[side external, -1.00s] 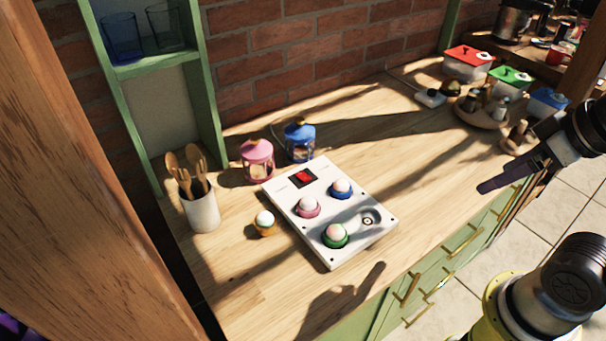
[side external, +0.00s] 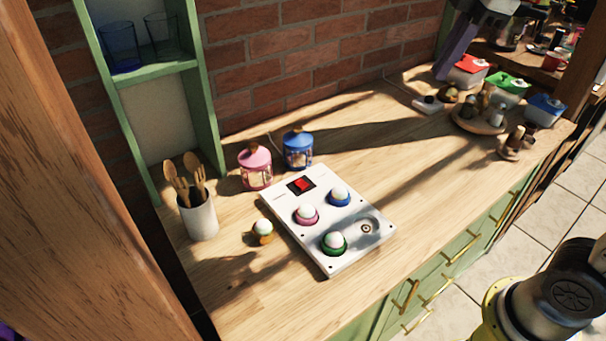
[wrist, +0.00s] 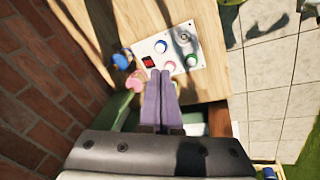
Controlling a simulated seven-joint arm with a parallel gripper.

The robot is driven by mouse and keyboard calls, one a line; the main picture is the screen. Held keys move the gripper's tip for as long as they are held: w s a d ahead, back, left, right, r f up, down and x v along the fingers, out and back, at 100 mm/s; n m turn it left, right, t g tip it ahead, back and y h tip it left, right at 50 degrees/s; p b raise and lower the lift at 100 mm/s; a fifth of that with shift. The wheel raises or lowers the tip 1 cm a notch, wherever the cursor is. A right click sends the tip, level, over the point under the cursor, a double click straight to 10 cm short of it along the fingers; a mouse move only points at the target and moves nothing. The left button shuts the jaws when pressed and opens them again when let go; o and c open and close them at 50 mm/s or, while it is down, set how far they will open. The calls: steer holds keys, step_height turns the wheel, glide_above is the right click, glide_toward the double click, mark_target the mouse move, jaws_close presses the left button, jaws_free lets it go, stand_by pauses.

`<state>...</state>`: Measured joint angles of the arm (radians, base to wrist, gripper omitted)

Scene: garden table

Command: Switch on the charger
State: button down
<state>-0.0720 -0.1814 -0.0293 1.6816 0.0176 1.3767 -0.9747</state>
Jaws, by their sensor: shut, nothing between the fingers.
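The charger is a white slab (side external: 352,252) on the wooden counter, also in the wrist view (wrist: 205,50). A red switch in a black frame (side external: 301,185) sits at its back-left end; I cannot tell which way it is set. White-topped round pieces stand in its pink (side external: 306,214), blue (side external: 339,196) and green (side external: 334,242) rings. A fourth round spot (side external: 367,227) is empty. My gripper (side external: 440,74) has purple fingers, shut and empty, high at the upper right, apart from the charger. In the wrist view the fingers (wrist: 160,74) point toward the charger.
Pink (side external: 255,168) and blue (side external: 298,150) lanterns stand behind the charger. An orange-based round piece (side external: 263,232) and a utensil pot (side external: 199,214) are left. A white box (side external: 428,105), round tray (side external: 478,122) and lidded boxes (side external: 510,88) stand far right. Counter right of the charger is clear.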

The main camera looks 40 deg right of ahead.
steer(key=w+a+f+n+g, duration=0.1)
steer(key=w+a+n, duration=0.2)
steer(key=w, duration=0.7)
steer(key=n+g, duration=0.3)
steer(key=g, duration=0.1)
glide_above(304, 186)
steer(key=w, duration=0.2)
step_height(304, 186, down, 17)
steer(key=shift+r, duration=0.1)
steer(key=f, duration=0.4)
steer(key=s+f, duration=0.1)
steer(key=f, duration=0.9)
steer(key=shift+s, duration=0.3)
